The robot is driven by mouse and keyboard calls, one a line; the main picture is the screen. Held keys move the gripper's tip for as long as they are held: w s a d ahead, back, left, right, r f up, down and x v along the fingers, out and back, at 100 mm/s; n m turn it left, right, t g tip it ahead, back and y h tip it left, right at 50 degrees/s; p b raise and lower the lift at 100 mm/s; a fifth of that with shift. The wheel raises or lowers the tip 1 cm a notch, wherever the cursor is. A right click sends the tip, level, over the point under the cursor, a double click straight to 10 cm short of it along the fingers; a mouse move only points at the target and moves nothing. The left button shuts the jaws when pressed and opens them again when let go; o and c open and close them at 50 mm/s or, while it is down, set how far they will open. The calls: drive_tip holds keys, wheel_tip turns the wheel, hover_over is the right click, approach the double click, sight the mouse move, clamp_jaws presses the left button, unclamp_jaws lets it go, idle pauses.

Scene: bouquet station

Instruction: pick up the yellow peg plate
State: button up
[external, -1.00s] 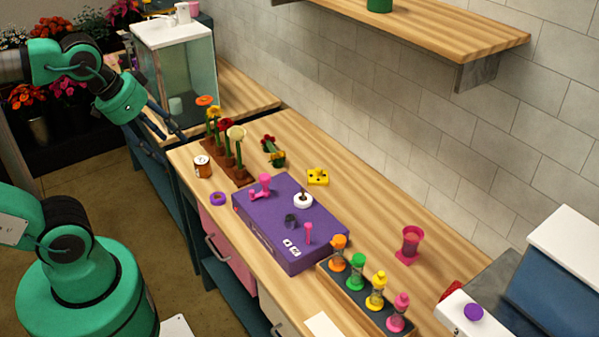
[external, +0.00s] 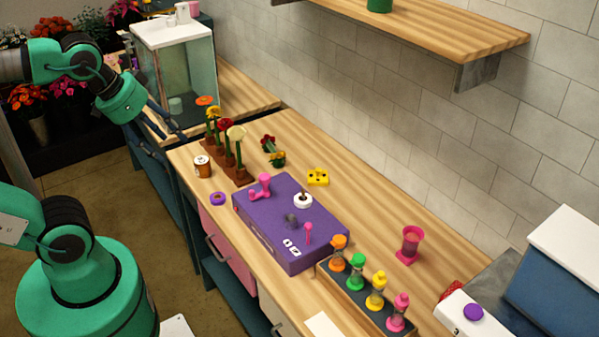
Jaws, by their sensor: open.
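The yellow peg plate (external: 318,177) is a small yellow block with dark holes and a raised part. It lies on the wooden worktop behind the purple box, toward the wall. My gripper (external: 170,150) is at the upper left, by the worktop's left edge near the flower row. Its dark fingers are spread apart with nothing seen between them. It is well to the left of the plate and not touching it.
The purple box (external: 270,225) with pink handles stands in front of the plate. Potted flowers (external: 240,175) and a lying red flower (external: 268,143) are to its left.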

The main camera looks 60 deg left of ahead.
idle(0.3)
drive_tip(key=c, duration=0.3)
drive_tip(key=shift+c, duration=0.2)
